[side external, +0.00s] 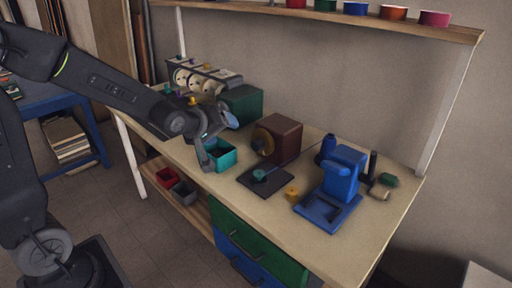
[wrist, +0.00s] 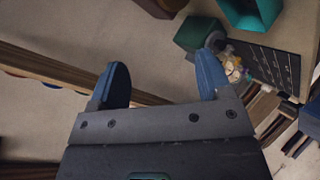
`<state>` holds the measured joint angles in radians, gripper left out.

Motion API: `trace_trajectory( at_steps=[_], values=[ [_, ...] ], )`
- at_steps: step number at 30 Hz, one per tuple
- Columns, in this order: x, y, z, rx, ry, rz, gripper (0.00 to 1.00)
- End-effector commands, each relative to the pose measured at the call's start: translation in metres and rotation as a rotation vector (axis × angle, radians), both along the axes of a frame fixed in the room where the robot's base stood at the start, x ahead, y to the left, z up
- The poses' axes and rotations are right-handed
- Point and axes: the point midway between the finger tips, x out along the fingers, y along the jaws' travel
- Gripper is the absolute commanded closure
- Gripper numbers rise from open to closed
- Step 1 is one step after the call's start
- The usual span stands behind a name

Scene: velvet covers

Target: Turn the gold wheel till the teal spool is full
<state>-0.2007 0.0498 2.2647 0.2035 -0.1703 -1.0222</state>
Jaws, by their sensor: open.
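The gold wheel (side external: 263,141) is on the left face of a brown wooden box (side external: 285,138) on the workbench. The teal spool (side external: 259,174) sits on a dark base plate in front of the box. How much is wound on it is too small to tell. My gripper (side external: 229,119) is open and empty, above the bench to the left of the wheel and apart from it. In the wrist view, its two blue fingers (wrist: 162,60) are spread with nothing between them. I cannot make out the wheel or the spool in the wrist view.
A teal bin (side external: 232,157) stands near my gripper; a green box (side external: 245,103) is behind it. A blue machine (side external: 340,180) and a yellow spool (side external: 291,193) are to the right. A white multi-reel unit (side external: 200,78) stands at the back left. The right front bench is clear.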

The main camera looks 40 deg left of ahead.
Motion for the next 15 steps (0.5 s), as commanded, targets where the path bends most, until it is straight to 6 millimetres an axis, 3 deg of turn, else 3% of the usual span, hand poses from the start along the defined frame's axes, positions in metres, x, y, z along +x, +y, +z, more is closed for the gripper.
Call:
trace_trajectory(
  at_steps=[1,6,11,15],
  values=[
    [0.015,0.009,-0.017,-0.068,-0.04,0.041,0.28],
    [0.055,0.033,-0.061,-0.343,-0.226,0.148,0.28],
    [0.074,0.051,-0.108,-0.648,-0.384,0.21,0.28],
    [0.075,0.062,-0.145,-0.913,-0.491,0.235,0.28]
  ],
)
